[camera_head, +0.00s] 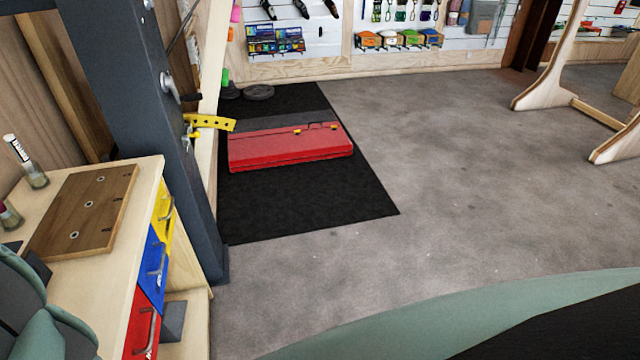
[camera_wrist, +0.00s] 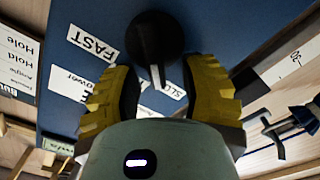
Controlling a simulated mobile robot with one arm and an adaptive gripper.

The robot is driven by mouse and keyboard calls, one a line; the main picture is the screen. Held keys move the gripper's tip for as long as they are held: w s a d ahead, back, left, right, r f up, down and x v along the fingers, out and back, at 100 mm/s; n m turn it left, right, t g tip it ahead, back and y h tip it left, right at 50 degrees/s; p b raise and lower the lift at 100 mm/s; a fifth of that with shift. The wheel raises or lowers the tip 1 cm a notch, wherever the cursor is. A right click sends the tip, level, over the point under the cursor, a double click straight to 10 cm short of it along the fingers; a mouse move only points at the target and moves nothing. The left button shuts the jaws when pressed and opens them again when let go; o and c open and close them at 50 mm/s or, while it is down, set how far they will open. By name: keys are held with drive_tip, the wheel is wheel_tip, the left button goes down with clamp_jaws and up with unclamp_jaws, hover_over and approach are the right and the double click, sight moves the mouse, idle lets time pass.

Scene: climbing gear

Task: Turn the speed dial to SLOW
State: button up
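In the wrist view, a round black dial (camera_wrist: 152,36) with a white pointer mark (camera_wrist: 156,76) sits on a blue panel (camera_wrist: 225,25). The mark points down in the picture. A FAST label (camera_wrist: 93,40) is left of the dial. My gripper (camera_wrist: 161,78) has yellow ridged fingers with dark pads, open on either side of the pointer. I cannot tell whether they touch the dial. Neither dial nor fingers can be made out in the head view.
The head view shows a dark post (camera_head: 130,70) beside a wooden bench with coloured drawers (camera_head: 157,262) and a board (camera_head: 85,210) on top. A red case (camera_head: 290,149) lies on a black mat (camera_head: 310,208). The grey floor (camera_head: 450,160) to the right is mostly clear.

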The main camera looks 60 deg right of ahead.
drive_tip(key=v, duration=1.2)
idle(0.6)
